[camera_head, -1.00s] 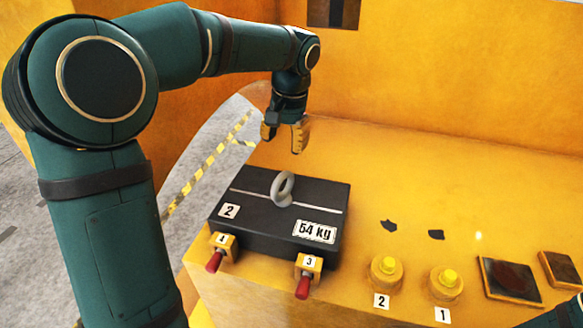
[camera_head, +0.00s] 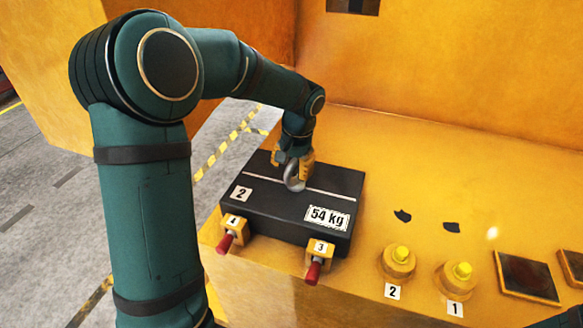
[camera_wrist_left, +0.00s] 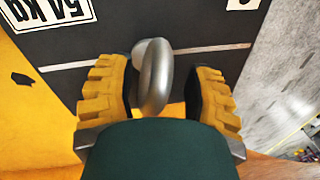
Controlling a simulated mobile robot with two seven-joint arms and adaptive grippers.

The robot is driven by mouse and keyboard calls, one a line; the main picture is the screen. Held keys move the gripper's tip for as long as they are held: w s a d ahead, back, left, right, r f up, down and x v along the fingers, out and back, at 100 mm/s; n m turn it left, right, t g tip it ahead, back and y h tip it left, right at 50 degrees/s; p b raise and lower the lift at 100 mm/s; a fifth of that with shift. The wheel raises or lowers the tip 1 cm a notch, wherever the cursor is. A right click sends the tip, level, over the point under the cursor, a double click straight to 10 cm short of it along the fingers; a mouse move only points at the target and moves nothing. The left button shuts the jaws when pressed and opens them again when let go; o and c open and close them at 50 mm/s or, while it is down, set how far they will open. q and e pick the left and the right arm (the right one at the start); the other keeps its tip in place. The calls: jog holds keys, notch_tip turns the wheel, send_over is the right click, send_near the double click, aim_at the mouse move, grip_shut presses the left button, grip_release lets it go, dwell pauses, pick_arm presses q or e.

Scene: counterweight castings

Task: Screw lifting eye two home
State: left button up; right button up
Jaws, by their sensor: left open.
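The lifting eye (camera_head: 295,183) is a grey metal ring standing on top of the black casting (camera_head: 270,212), which carries labels "2" and "54 kg". My left gripper (camera_head: 293,165) is open at the eye, coming down from above. In the left wrist view the eye (camera_wrist_left: 153,72) stands between the two yellow ribbed fingers of my left gripper (camera_wrist_left: 163,90), with a gap visible on at least the right side. The eye's shank and its seat in the casting are hidden. My right gripper is not in view.
The casting sits on a yellow ledge (camera_head: 385,170). Red-handled pins labelled 4 (camera_head: 232,232) and 3 (camera_head: 318,259) stand at its front. Yellow knobs labelled 2 (camera_head: 399,260) and 1 (camera_head: 456,277) are to the right. A yellow wall rises behind.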

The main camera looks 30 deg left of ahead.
pick_arm(q)
jog(key=shift+f, duration=0.1)
jog(key=shift+c, duration=0.4)
grip_shut()
jog(key=shift+m, duration=0.4)
dwell(0.4)
jog(key=m, duration=0.1)
jog(key=m+p, duration=0.1)
jog(key=shift+a+m, duration=0.3)
jog(key=m, duration=0.1)
jog(key=m+p, duration=0.1)
jog(key=m, duration=0.1)
jog(key=shift+w+a+m+t+p, duration=0.15)
jog(key=shift+a+m+t+p, duration=0.15)
jog(key=shift+t, duration=0.1)
jog(key=m, duration=0.1)
jog(key=m+p, duration=0.1)
jog(key=m, duration=0.1)
jog(key=shift+w+a+h+p, duration=0.15)
jog(key=shift+w+h+p, duration=0.1)
jog(key=shift+h+p, duration=0.05)
jog(key=shift+w+a+m+t+p, duration=0.15)
jog(key=shift+m+p, duration=0.25)
jog(key=shift+m, duration=0.5)
jog(key=shift+w+d+m+t+p, duration=0.15)
jog(key=shift+m+p, duration=0.25)
jog(key=shift+m, duration=0.5)
jog(key=shift+a, duration=0.1)
